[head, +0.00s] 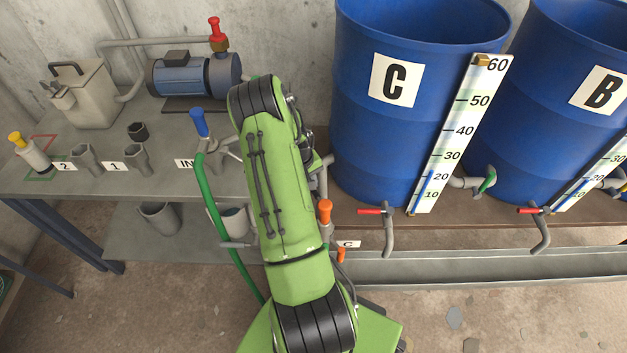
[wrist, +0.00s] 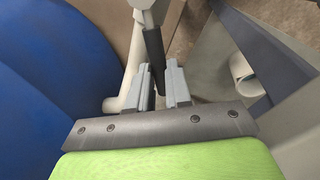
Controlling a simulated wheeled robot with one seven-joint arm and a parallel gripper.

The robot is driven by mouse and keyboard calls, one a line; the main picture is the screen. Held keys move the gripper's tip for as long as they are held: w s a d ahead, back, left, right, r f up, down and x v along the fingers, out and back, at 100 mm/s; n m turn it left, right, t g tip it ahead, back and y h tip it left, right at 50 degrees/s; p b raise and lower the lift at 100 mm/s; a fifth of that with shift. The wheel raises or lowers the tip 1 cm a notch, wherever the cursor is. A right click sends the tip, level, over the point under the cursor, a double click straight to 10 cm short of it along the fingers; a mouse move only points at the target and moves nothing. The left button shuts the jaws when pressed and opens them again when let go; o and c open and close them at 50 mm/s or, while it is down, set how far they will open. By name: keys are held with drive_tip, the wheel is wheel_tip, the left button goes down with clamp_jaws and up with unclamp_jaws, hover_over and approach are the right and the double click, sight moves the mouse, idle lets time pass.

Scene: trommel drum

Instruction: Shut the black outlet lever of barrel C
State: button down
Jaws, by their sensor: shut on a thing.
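Barrel C (head: 365,130) stands upright behind and right of my arm in the head view. Its blue side fills the left of the wrist view (wrist: 45,90). The black outlet lever (wrist: 154,50) shows in the wrist view as a dark bar below a grey fitting (wrist: 146,12). My gripper (wrist: 161,82) has a jaw on each side of the lever's lower end and is shut on it. A pale pipe (wrist: 128,85) runs just left of the jaws. In the head view my green arm hides the gripper and the black lever.
A red-handled tap (head: 385,215) and a level scale (head: 455,140) are at barrel C's front. Barrel B (head: 555,110) stands to the right. A grey trough (head: 480,268) runs below.

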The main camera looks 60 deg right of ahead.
drive_tip(key=shift+w+a+n, duration=0.25)
drive_tip(key=shift+a+n, duration=0.1)
drive_tip(key=shift+n, duration=0.35)
drive_tip(key=c, duration=1.1)
unclamp_jaws()
drive_tip(key=shift+o, duration=0.2)
